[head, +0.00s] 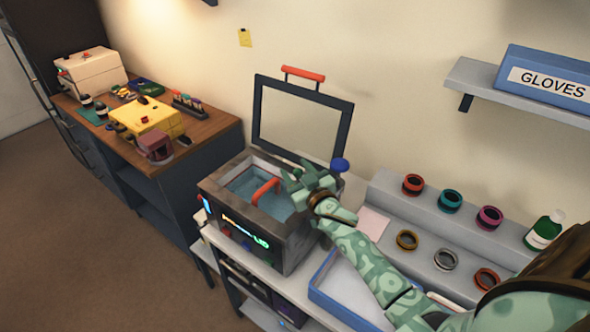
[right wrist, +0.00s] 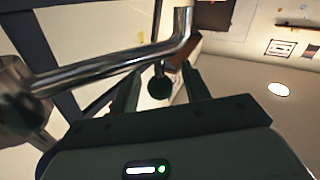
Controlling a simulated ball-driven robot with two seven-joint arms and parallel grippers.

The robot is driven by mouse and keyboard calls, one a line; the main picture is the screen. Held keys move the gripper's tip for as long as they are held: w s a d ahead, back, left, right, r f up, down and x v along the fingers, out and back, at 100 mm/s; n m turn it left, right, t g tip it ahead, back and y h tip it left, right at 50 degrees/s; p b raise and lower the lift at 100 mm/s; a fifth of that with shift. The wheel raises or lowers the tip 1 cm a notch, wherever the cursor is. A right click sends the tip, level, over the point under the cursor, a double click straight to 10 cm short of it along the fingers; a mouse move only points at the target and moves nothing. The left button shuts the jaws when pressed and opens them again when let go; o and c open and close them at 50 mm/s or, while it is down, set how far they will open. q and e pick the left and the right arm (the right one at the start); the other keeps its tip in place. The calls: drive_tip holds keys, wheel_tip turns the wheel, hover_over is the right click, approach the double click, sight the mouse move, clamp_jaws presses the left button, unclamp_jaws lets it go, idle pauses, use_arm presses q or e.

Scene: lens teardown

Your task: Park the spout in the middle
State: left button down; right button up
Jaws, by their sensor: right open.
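A shiny bent metal spout (right wrist: 110,72) crosses the right wrist view from a round metal base at the left, up to a turned end at the upper right. It passes close in front of my right gripper (right wrist: 160,80), whose two fingers are apart. A dark round knob shows between and beyond the fingers; I cannot tell whether anything touches. In the head view my right gripper (head: 298,182) is over the right rim of the open tank (head: 290,240), and the spout is hard to make out there. My left gripper is in neither view.
An orange handle (head: 265,189) stands over the water in the tank. The raised lid (head: 257,115) is behind it, a blue knob (head: 340,165) beside my gripper. Lens rings stand on a stepped rack (head: 385,205) at right. A blue tray (head: 318,297) lies in front.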

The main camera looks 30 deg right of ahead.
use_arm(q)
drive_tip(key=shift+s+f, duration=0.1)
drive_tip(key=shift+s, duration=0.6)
use_arm(e)
drive_tip(key=shift+w, duration=0.7)
clamp_jaws()
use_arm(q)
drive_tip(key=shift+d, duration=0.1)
use_arm(e)
drive_tip(key=shift+s, duration=0.1)
